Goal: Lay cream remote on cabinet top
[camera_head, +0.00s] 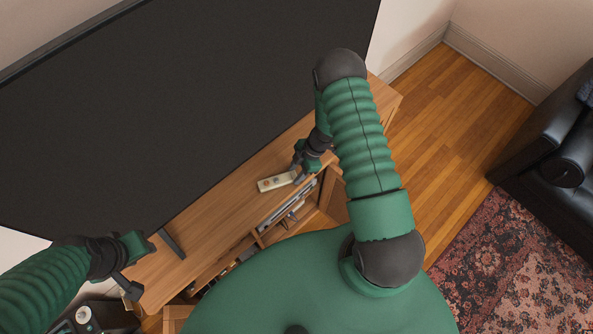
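The cream remote (275,182) is at the front part of the wooden cabinet top (215,207), near its front edge. It looks flat, with small dark buttons. My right gripper (302,168) reaches down at the remote's right end, and its fingers overlap or touch that end. Whether they are closed on it, and whether the remote rests on the wood or hovers just above it, I cannot tell. My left gripper (139,267) is at the cabinet's left end, with its fingers apart and nothing between them.
A large dark television (190,110) stands along the back of the cabinet top, on a thin foot (172,244). Open shelves below hold devices (287,205). A black sofa (550,150) and patterned rug (510,260) lie to the right. Bare top remains left of the remote.

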